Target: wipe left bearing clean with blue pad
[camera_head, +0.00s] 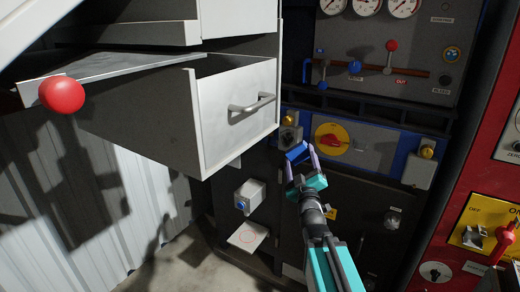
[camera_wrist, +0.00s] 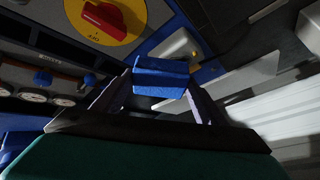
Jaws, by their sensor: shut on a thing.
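My gripper (camera_head: 302,163) is shut on the blue pad (camera_head: 297,152), in front of the blue panel in the head view. In the wrist view the pad (camera_wrist: 160,77) sits between the fingers of my gripper (camera_wrist: 158,92). The left bearing (camera_head: 289,136) is a pale block with a yellow knob on top, just above and left of the pad in the head view. A pale block beyond the pad in the wrist view (camera_wrist: 176,46) looks like this bearing. Whether the pad touches it, I cannot tell. A similar right bearing (camera_head: 420,171) stands at the panel's right end.
A yellow dial with a red handle (camera_head: 338,140) is right of the left bearing. An open grey drawer (camera_head: 225,110) juts out at left, with a red ball knob (camera_head: 62,94) nearby. A red cabinet (camera_head: 465,175) stands at right. Gauges and levers are above.

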